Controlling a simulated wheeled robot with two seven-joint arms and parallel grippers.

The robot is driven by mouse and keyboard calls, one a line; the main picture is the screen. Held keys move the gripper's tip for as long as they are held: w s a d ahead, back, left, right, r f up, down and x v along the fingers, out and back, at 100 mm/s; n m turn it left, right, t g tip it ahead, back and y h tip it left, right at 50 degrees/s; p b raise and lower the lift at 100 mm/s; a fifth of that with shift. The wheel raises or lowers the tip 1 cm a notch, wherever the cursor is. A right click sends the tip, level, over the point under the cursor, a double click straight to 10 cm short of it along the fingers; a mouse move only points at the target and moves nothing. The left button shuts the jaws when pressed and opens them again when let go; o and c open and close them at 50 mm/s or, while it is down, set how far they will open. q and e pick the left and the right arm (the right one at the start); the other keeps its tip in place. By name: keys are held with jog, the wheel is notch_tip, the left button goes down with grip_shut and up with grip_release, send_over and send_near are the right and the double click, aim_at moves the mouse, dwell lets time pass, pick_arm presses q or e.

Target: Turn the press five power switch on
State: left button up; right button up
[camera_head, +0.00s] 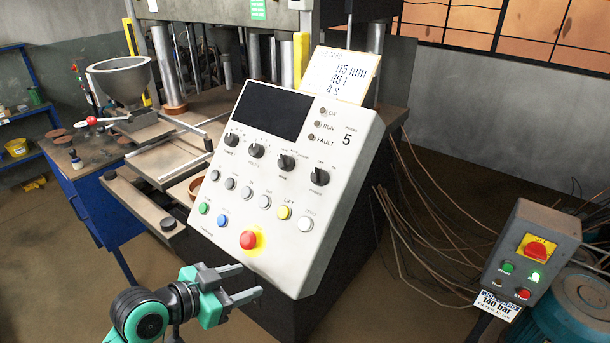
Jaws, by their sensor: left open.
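The white sloped control panel (285,240) marked press 5 stands in the middle. Its upper row has several black rotary switches, from the leftmost switch (231,140) to the rightmost switch (319,177). The ON lamp (323,111), RUN lamp (318,124) and FAULT lamp (313,137) look unlit. The dark screen (271,110) is blank. My left gripper (248,281) is open and empty, below the panel's lower left edge, apart from the switches. My right gripper is out of view.
A red emergency button (249,240) sits low on the panel, near my left gripper. Coloured push buttons fill the rows above it. A grey box with a red-yellow switch (536,248) stands at right, its green lamp lit. A blue workbench (97,200) stands at left.

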pick_arm(q)
jog(key=w+d+r+m+h, duration=0.25)
jog(key=r+m+h, duration=0.3)
jog(key=r, duration=1.15)
jog(key=p, duration=0.6)
send_near(315, 178)
jog(key=shift+n+t, duration=0.3)
jog(key=shift+n, duration=0.05)
jog(key=x, duration=0.8)
jog(key=shift+w+a+f, duration=0.25)
jog(key=shift+f, duration=0.1)
jog(key=shift+w+d+f, duration=0.1)
jog(key=shift+w+d, duration=0.25)
jog(key=shift+d, duration=0.15)
